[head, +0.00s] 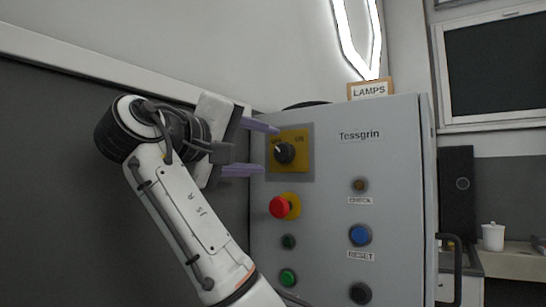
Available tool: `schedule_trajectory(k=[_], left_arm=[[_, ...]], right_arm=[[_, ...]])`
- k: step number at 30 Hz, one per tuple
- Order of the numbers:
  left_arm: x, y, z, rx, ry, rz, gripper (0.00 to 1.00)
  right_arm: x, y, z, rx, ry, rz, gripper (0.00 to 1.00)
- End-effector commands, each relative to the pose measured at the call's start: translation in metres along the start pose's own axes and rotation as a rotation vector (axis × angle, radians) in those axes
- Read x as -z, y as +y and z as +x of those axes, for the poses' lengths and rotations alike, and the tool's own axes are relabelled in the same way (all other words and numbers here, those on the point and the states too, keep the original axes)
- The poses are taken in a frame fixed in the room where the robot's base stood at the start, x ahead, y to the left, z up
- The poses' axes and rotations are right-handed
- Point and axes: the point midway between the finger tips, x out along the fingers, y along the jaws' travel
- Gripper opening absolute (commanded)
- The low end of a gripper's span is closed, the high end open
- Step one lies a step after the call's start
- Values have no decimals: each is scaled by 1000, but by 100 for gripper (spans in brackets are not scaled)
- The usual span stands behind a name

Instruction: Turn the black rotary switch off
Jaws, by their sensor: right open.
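The black rotary switch (285,153) sits on a yellow plate (303,162) at the upper left of a grey control cabinet's front. Its pale pointer mark appears to point up and left. A label at the plate's upper right seems to read ON; the upper-left label is partly covered and I cannot read it. My right gripper (271,150) is open, its two purple fingers reaching toward the switch from the left, one above and one below the knob's level. I cannot tell whether they touch it. My left gripper is not in view.
The grey cabinet (335,190) carries a red emergency button (280,207) just below the switch. Green buttons (288,277), a blue button (360,235), a black button (360,293) and an amber lamp (359,185) are lower down. A LAMPS sign (370,90) stands on top.

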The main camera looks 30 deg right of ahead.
Motion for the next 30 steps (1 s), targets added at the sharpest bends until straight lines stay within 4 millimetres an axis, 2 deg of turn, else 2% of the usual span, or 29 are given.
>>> schedule_trajectory(k=[3,9,25,28,30], left_arm=[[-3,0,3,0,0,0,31],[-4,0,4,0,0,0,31],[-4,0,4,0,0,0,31],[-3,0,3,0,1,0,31],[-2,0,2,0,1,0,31]], right_arm=[[0,-1,-20,0,2,1,51],[0,0,-35,1,0,0,51],[0,-2,-35,2,-1,-3,51],[0,-21,-30,22,-3,-27,51],[-2,-51,-22,54,-6,-64,51]])
